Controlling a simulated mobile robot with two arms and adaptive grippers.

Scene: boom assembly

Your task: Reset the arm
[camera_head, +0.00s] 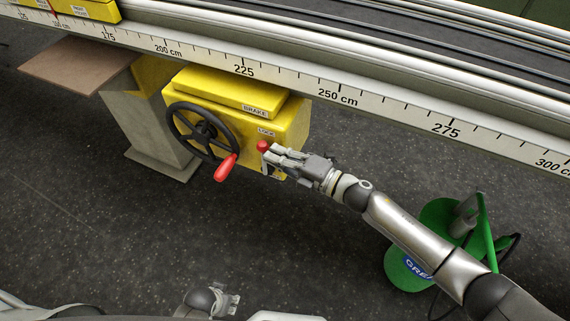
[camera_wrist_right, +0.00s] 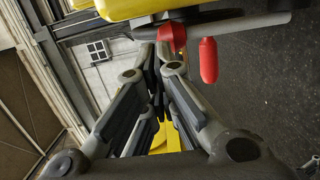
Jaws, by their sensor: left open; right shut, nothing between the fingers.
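A yellow box (camera_head: 290,125) labelled BRAKE and LOCK is mounted under the long scale rail. A black handwheel (camera_head: 180,118) with a red handle (camera_head: 226,168) is on its front. A red knob (camera_head: 262,146) sits by the LOCK label. My right gripper (camera_head: 268,156) is shut and empty right at the knob. In the right wrist view its fingertips (camera_wrist_right: 158,52) are beside the red knob (camera_wrist_right: 172,37); I cannot tell whether they touch. The red handle (camera_wrist_right: 208,60) hangs to the right there. My left gripper (camera_head: 225,302) is open and empty, low at the bottom edge.
The rail (camera_head: 340,92) with centimetre marks runs across the top. A concrete post (camera_head: 155,120) and a brown board (camera_head: 75,70) are at the left. A green stand (camera_head: 435,215) with a black cable is beside my right arm. The dark floor between is clear.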

